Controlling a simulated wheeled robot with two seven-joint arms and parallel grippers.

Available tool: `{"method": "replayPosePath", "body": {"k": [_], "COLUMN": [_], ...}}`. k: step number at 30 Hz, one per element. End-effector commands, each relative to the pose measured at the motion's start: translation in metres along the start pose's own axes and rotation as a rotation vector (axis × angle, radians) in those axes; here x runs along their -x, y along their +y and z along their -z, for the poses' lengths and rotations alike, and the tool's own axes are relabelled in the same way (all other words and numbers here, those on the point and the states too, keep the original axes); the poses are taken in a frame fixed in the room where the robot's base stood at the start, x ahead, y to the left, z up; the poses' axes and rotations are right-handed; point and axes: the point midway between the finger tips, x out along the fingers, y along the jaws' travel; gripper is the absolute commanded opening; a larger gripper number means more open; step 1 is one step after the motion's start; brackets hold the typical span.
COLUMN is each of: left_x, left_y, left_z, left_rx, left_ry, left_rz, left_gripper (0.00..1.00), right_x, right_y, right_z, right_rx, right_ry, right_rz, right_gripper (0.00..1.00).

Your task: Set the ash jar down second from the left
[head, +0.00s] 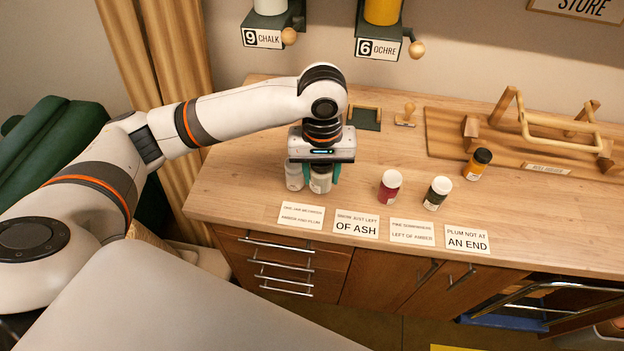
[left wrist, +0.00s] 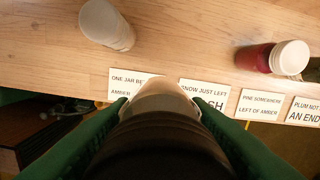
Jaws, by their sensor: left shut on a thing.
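My left gripper (head: 321,173) is shut on a pale grey jar (head: 320,185), taken as the ash jar, and holds it from above at the left of the worktop. In the left wrist view this jar (left wrist: 163,92) sits between the green fingers and hides part of the cards. Whether its base touches the wood I cannot tell. A whitish jar (head: 294,176) stands close on its left. To the right stand a dark red jar (head: 389,187) with a white lid, a dark green jar (head: 436,194) with a white lid, and an amber jar (head: 477,166) with a black lid. My right gripper is not in view.
Several clue cards (head: 356,223) lie along the front edge of the worktop (head: 245,190). A wooden rack (head: 560,150) stands at the back right, a stamp (head: 405,115) at the back middle. Dispensers (head: 380,45) hang above. Bare wood lies between the held jar and the red jar.

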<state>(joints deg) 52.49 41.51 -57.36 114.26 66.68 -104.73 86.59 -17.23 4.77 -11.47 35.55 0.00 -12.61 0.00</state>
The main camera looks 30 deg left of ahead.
Motion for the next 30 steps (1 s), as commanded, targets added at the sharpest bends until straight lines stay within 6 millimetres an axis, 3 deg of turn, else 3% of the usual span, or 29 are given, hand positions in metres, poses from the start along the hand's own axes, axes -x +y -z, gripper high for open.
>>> {"method": "replayPosePath", "body": {"k": [9,17,24,30], "left_x": [0.001,-0.004,-0.044,-0.067], "left_y": [-0.034,-0.053,-0.053,-0.053], "left_z": [-0.036,-0.057,-0.059,-0.059], "left_rx": [0.360,0.603,0.632,0.629], "left_ry": [0.001,-0.001,-0.001,-0.002], "left_rz": [-0.001,-0.014,-0.018,-0.015], "left_gripper": [0.17,0.17,0.17,0.17], "right_x": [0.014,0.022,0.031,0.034], "right_y": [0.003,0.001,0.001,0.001], "right_z": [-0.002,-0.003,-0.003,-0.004], "right_rx": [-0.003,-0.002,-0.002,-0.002], "right_ry": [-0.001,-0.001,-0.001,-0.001], "right_rz": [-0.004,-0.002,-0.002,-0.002], "right_gripper": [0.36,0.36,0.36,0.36]}}
